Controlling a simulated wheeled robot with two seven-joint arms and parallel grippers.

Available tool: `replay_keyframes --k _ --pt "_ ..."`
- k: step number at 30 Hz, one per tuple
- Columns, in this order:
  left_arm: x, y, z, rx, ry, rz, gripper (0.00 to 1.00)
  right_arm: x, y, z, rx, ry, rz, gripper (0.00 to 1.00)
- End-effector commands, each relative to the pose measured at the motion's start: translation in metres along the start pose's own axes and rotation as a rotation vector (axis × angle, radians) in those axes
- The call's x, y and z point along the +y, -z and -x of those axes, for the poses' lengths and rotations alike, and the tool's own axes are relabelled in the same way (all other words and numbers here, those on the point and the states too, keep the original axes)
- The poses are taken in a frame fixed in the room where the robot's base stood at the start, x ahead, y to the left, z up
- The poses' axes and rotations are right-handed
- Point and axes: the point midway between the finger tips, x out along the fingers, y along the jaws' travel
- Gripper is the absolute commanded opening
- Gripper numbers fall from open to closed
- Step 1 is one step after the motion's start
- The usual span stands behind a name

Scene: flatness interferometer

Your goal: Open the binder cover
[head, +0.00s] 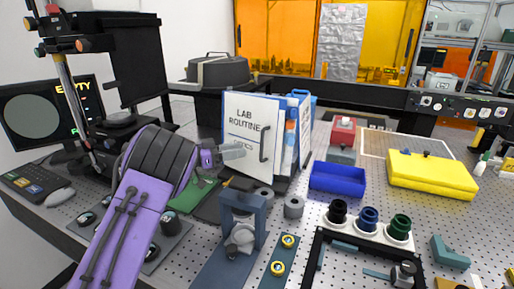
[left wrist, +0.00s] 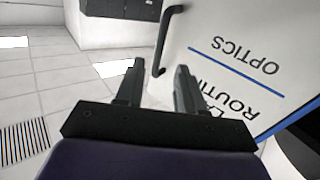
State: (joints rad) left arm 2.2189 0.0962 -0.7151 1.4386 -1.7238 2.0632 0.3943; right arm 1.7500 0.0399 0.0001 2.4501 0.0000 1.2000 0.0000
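The binder (head: 252,118) stands upright on the bench, its white cover lettered LAB ROUTINE. A black bar handle (head: 264,143) sits on the cover near its right edge. Blue and orange tabs and pages show to the right of the cover. My left gripper (head: 241,151) is in front of the cover, left of the handle, and hides part of the lettering. In the left wrist view the gripper (left wrist: 158,80) is open and empty. The handle (left wrist: 164,42) shows beyond and between its fingertips, and the cover (left wrist: 235,50) fills the right side. My right gripper is not in view.
A blue bin (head: 338,179) and a yellow case (head: 432,174) stand right of the binder. A blue-grey fixture (head: 240,230) and metal cylinders (head: 293,207) stand in front of it. A tall black instrument (head: 122,60) and a monitor (head: 50,108) are at the left.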

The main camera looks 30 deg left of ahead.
Motion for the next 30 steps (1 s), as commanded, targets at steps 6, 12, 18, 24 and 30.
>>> replay_keyframes --k 6,12,18,24,30 --pt "0.001 0.004 -0.048 -0.001 -0.001 0.001 0.38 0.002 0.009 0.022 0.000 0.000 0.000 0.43" --pt "0.000 0.001 -0.069 0.000 0.001 0.000 0.38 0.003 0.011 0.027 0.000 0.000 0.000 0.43" --pt "0.000 0.000 -0.071 0.000 0.001 0.001 0.38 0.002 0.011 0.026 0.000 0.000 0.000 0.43" --pt "0.000 0.001 -0.071 0.001 0.001 0.001 0.00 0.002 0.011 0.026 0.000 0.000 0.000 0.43" --pt "0.000 0.001 -0.071 0.001 0.000 0.001 0.00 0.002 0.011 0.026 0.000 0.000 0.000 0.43"
